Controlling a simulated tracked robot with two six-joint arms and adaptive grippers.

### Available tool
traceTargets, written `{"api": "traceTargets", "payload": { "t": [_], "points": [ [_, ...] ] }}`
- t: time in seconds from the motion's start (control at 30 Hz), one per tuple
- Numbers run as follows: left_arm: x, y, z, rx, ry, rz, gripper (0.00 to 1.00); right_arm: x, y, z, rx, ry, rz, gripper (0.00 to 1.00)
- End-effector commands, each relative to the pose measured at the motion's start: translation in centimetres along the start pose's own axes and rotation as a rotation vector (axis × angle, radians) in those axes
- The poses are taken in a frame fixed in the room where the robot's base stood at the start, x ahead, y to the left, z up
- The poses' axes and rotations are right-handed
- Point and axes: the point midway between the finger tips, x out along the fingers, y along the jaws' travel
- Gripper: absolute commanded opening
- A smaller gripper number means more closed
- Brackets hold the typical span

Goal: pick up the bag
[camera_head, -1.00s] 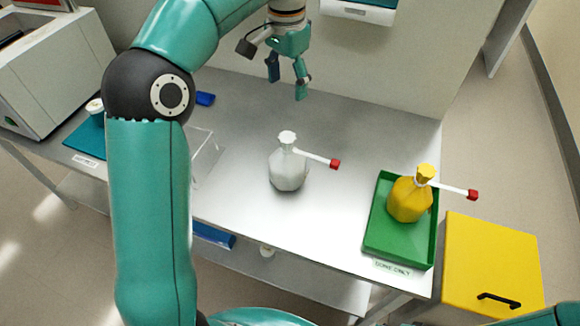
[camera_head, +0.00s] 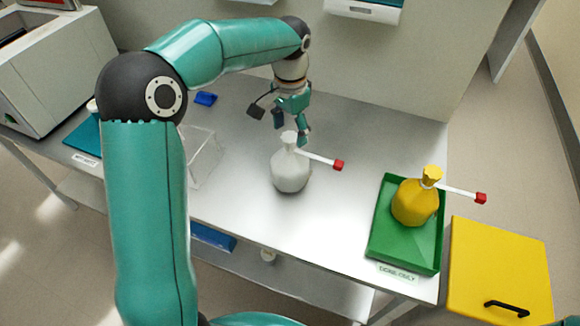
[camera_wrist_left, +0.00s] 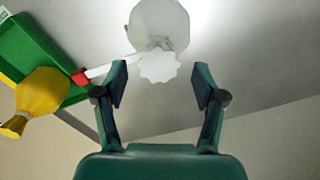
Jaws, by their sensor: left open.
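A white bag (camera_head: 290,172) with a gathered neck stands on the metal table, and a white stick with a red end reaches right from its neck. It also shows in the left wrist view (camera_wrist_left: 160,22). A yellow bag (camera_head: 413,203) of the same shape stands in a green tray (camera_head: 382,250). My left gripper (camera_head: 290,130) is open, just above and behind the white bag's neck. In the left wrist view, the white top lies between the fingertips, with space on both sides. I cannot tell whether a finger touches it. My right gripper is out of view.
A clear box (camera_head: 203,155) stands left of the white bag, with a small blue object (camera_head: 205,98) behind it. A yellow bin (camera_head: 500,275) with a black handle is right of the table. The wall is behind. The table between white bag and green tray is clear.

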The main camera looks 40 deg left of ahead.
Motion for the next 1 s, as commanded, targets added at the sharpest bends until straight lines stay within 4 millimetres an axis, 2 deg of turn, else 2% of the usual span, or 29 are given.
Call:
{"api": "traceTargets", "payload": {
  "t": [0.2,0.5,0.9,0.93,1.0],
  "points": [
    [3.0,0.1,0.2,-0.001,-0.003,0.001,0.7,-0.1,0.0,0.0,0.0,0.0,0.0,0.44],
    [3.5,0.1,0.2,-0.001,0.0,0.0,0.7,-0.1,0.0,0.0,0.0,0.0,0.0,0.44],
    [3.4,0.1,0.2,-0.001,0.0,0.0,0.04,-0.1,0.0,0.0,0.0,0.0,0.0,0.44],
    [3.4,0.1,0.2,-0.001,0.0,0.0,0.0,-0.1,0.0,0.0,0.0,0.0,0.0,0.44],
    [3.4,0.1,0.2,-0.001,0.0,0.0,0.0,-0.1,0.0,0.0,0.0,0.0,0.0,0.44]
  ]
}}
